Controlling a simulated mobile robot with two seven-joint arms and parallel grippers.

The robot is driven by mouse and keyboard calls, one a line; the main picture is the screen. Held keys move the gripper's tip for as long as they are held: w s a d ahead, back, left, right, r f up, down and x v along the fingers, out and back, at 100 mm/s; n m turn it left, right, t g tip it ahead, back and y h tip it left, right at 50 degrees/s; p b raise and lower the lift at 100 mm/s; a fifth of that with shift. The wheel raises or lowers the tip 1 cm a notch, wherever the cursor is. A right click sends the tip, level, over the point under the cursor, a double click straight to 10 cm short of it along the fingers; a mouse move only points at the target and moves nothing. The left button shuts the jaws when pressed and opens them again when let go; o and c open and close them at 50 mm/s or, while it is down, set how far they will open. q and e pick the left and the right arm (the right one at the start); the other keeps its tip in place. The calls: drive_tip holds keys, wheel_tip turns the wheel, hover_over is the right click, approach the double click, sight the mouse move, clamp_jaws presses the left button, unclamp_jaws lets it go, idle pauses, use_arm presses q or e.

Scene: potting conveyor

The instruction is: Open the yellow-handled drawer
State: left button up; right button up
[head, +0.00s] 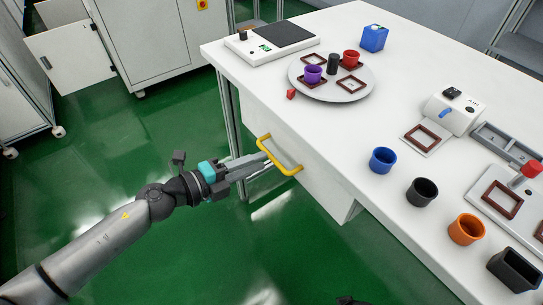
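The yellow handle (286,164) is a bracket-shaped bar on the front of a white drawer unit (328,188) under the long white table. The drawer front looks flush with the unit, with no clear gap showing. My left gripper (268,160) reaches in from the left, with its fingertips at the handle's bar. The fingers overlap the bar in the head view. I cannot tell whether they touch it or how far apart they are. My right gripper is not recognisable in view; only a small dark part shows at the bottom edge.
The white table (330,130) carries a round tray (350,98), a scale (272,45), a blue cup (383,160), a black cup (422,192) and an orange cup (466,229). The green floor (210,240) in front of the drawer is clear. White cabinets (150,40) stand behind.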

sight(271, 155)
use_arm(q)
drive_tip(key=x, duration=0.5)
drive_tip(key=shift+b, duration=0.3)
use_arm(e)
drive_tip(key=shift+w+a+r, duration=0.15)
drive_tip(key=shift+a+r, duration=0.05)
drive_tip(key=shift+r, duration=0.2)
drive_tip(key=shift+w+a+r, duration=0.15)
drive_tip(key=shift+r, duration=0.2)
use_arm(q)
clamp_jaws()
idle(0.4)
